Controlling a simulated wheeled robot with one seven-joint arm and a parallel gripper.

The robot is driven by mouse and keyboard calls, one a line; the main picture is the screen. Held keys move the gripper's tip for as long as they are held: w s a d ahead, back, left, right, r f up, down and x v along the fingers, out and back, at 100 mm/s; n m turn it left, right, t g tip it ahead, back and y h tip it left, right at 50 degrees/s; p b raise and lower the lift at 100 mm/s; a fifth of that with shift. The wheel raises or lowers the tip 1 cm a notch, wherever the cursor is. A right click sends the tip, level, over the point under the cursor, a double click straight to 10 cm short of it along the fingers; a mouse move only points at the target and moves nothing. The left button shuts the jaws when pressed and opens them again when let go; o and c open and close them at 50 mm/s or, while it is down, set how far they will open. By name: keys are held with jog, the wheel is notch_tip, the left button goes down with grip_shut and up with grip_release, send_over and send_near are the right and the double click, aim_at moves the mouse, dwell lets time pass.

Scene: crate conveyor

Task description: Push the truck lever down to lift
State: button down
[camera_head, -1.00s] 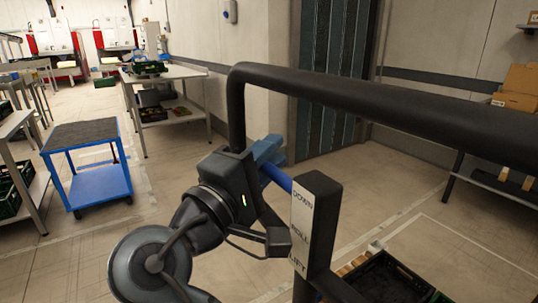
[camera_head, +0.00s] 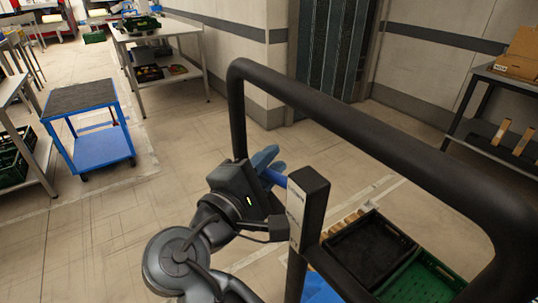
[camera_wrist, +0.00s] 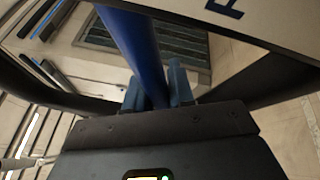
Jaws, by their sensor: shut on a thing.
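The truck lever (camera_head: 273,177) is a blue rod that runs into the side of a black post (camera_head: 313,190) on the truck's handle frame. A white label (camera_head: 296,212) is on the post; its words are too small to read now. My gripper (camera_head: 265,160), with blue fingers, is shut on the lever just left of the post, near the post's top. In the wrist view the blue lever (camera_wrist: 138,50) passes between the fingers (camera_wrist: 155,90). The lever's far end is hidden by my gripper.
The black handle bar (camera_head: 350,120) arches over my gripper. A black crate (camera_head: 370,250) and a green crate (camera_head: 425,280) lie beyond the frame, low right. A blue cart (camera_head: 95,150) stands at left, a shelf (camera_head: 510,90) at far right. The floor left of my gripper is clear.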

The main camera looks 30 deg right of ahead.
jog(key=shift+f, duration=0.1)
jog(key=c, duration=1.1)
grip_release()
jog(key=shift+o, duration=0.2)
jog(key=shift+b, duration=0.75)
